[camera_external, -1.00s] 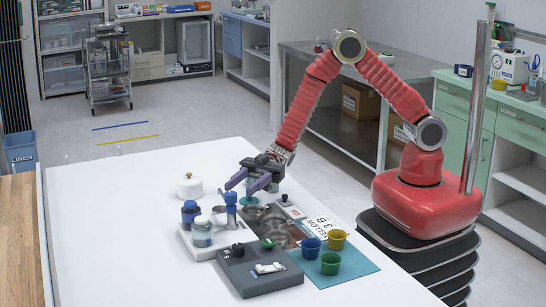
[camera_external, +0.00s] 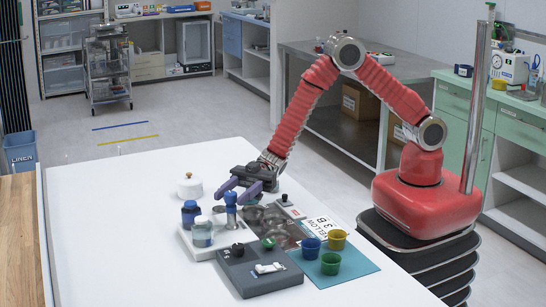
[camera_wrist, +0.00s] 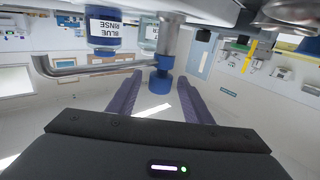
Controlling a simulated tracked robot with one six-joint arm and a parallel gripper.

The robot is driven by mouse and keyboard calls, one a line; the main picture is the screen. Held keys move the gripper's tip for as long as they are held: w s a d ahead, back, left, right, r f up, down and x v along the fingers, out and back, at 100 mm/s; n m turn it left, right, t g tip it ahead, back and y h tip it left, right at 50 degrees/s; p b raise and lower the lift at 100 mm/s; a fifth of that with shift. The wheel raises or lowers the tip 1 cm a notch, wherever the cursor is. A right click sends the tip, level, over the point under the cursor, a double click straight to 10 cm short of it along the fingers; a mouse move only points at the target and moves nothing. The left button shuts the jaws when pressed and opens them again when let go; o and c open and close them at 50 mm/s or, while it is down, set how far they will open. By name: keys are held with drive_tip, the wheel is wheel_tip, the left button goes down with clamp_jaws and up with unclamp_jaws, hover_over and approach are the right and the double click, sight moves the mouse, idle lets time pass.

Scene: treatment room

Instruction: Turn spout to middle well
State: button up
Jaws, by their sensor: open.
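The spout's post, with a blue knob (camera_external: 231,199) on top, stands on the white base (camera_external: 190,240) beside the bottles. In the wrist view the metal post leads to the blue knob (camera_wrist: 160,84), and the bent spout tube (camera_wrist: 95,69) reaches out to the left. My gripper (camera_external: 229,192) is open at the knob's height. In the wrist view its purple fingers (camera_wrist: 158,90) lie to either side of the knob, with gaps showing. Round dark wells (camera_external: 272,217) lie right of the post; which one the spout points at cannot be told.
A blue bottle (camera_external: 190,213), labelled BLUE RINSE in the wrist view, and a pale bottle (camera_external: 202,232) stand close left of the post. A grey box (camera_external: 258,272) is in front. Blue, yellow and green cups stand on a teal mat (camera_external: 352,262). The table's left is clear.

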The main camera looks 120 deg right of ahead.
drive_tip(key=shift+w+a, duration=0.45)
drive_tip(key=shift+w, duration=0.15)
drive_tip(key=shift+c, duration=0.5)
clamp_jaws()
